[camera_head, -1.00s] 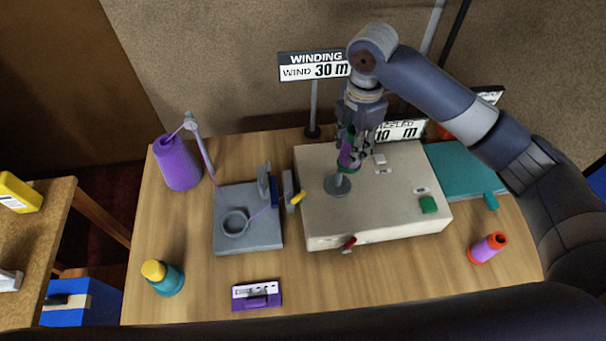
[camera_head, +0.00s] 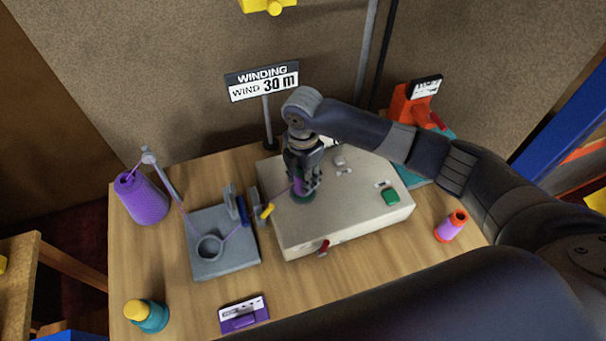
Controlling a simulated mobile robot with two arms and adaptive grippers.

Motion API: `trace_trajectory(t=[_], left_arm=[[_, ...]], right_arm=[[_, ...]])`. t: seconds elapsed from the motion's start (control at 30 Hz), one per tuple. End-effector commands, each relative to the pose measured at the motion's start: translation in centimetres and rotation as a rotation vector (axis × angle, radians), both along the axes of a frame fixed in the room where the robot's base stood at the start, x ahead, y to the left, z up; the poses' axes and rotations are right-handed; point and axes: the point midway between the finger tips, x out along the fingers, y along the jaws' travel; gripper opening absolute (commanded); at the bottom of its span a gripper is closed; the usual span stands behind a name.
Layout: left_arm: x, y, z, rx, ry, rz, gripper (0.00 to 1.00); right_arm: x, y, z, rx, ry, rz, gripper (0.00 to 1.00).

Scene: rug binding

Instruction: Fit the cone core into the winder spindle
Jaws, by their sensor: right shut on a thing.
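The winder spindle is hidden under the core and gripper. I cannot tell whether the core is fully down on it. My left gripper is not in view.
A purple yarn cone (camera_head: 143,199) and grey thread stand (camera_head: 222,262) are on the left. A teal-and-yellow cone (camera_head: 147,315), purple counter (camera_head: 243,313) and orange-purple cone (camera_head: 452,226) stand on the table. A WINDING sign (camera_head: 263,81) stands behind.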

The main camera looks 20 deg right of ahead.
Motion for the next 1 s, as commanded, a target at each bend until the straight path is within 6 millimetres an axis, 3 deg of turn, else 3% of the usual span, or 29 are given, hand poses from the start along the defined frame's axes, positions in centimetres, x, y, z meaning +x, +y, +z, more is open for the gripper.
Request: trace_trajectory(t=[0.27, 0.3, 0.37, 0.77, 1.0], left_arm=[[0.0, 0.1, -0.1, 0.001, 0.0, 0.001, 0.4], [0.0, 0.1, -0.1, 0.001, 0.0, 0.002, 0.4], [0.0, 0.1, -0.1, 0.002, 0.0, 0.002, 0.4], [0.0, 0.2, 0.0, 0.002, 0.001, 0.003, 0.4], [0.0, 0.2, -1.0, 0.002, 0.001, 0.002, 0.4]], right_arm=[[0.0, 0.1, -0.3, 0.001, 0.0, 0.0, 0.11], [0.0, 0.1, -0.3, 0.001, 0.0, 0.0, 0.43], [0.0, 0.1, -0.3, 0.001, 0.0, 0.0, 0.55], [0.1, 0.0, 0.2, 0.001, -0.002, 0.0, 0.55], [0.2, 0.1, 4.1, 0.002, -0.007, 0.001, 0.55]])
